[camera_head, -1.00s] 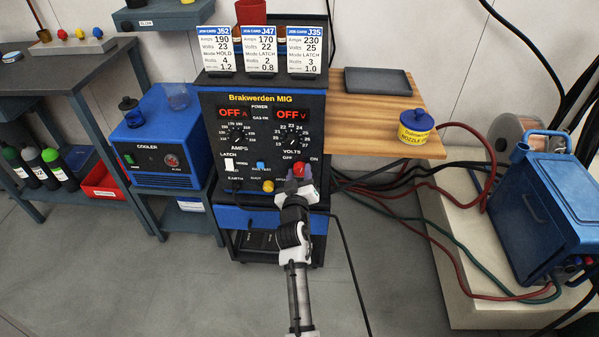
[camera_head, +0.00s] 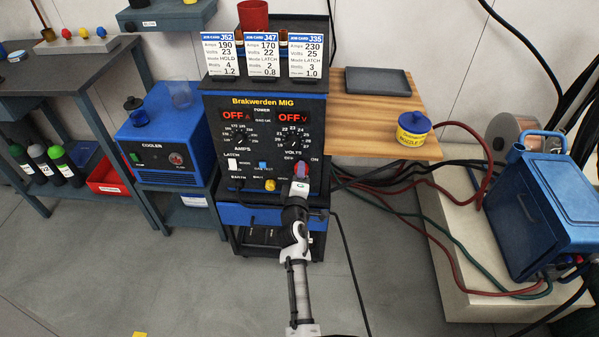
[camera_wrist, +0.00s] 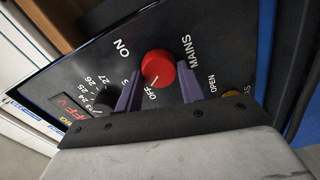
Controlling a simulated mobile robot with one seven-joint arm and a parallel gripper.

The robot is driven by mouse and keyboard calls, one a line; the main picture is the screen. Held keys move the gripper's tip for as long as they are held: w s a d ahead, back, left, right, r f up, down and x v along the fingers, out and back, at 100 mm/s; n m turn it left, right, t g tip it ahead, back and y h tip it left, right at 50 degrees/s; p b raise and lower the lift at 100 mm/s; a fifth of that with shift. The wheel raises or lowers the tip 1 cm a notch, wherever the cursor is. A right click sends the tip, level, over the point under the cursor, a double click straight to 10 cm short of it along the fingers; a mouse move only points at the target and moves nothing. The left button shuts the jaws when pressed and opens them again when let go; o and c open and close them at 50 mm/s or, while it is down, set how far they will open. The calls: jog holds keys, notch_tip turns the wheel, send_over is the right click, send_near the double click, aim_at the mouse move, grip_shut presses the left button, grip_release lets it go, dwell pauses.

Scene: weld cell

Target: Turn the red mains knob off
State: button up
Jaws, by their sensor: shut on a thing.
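The red mains knob (camera_wrist: 158,66) is on the front panel of the blue and black Brakwerden MIG welder (camera_head: 211,130). Its white mark points toward the OFF label in the wrist view. My gripper (camera_wrist: 158,88) has its two purple fingers on either side of the knob and is shut on it. In the head view my gripper (camera_head: 300,177) partly covers the knob. Both red displays (camera_head: 237,116) on the welder read OFF.
A yellow knob (camera_head: 270,185) sits low on the panel, left of my gripper. A white latch switch (camera_head: 232,164) is further left. A wooden side shelf (camera_head: 370,112) holds a tray and a blue and yellow pot. Cables hang at the right.

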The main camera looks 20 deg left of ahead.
jog(key=shift+r+n+p, duration=0.1)
jog(key=shift+n+p, duration=0.25)
jog(key=shift+n, duration=0.75)
jog(key=o, duration=1)
jog(key=shift+c, duration=0.2)
jog(key=shift+s+f, duration=0.1)
jog(key=shift+f, duration=0.1)
